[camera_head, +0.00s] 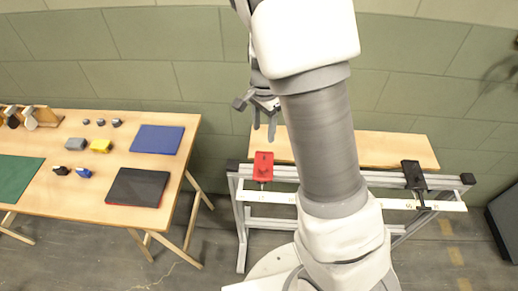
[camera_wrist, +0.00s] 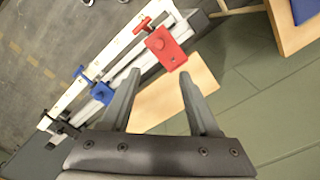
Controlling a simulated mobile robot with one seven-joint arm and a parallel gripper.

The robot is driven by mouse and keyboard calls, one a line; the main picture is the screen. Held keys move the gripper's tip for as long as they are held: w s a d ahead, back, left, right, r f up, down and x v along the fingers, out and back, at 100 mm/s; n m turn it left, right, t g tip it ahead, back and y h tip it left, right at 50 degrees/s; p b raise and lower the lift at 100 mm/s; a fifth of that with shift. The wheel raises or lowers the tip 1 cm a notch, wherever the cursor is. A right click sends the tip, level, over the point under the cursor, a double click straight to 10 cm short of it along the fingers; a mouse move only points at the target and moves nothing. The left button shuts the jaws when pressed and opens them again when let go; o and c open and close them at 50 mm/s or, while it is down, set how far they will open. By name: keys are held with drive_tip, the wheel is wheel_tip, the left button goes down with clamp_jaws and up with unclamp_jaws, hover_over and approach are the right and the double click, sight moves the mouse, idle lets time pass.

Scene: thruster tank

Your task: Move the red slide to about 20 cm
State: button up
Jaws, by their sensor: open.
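The red slide (camera_head: 262,165) sits near the left end of the rail frame (camera_head: 256,212) in the head view. It also shows in the wrist view (camera_wrist: 163,46), with a red handle sticking out over the scale. A white scale strip (camera_head: 270,196) with small marks runs along the front of the rail; its numbers are too small to read surely. My gripper (camera_head: 264,124) is open and empty, just behind and above the red slide. In the wrist view its fingertips (camera_wrist: 160,74) are apart, with the slide beyond them and not between them.
A blue slide (camera_wrist: 102,92) stands farther along the rail, and a black slide (camera_head: 414,176) is near the right end. My arm hides the rail's middle in the head view. A wooden board (camera_head: 400,147) lies behind the rail. A table (camera_head: 105,130) with several items stands left.

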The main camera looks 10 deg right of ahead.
sight(263, 168)
wheel_tip(263, 168, down, 17)
drive_tip(key=shift+f+b, duration=0.15)
drive_tip(key=shift+b, duration=0.45)
clamp_jaws()
idle(1.3)
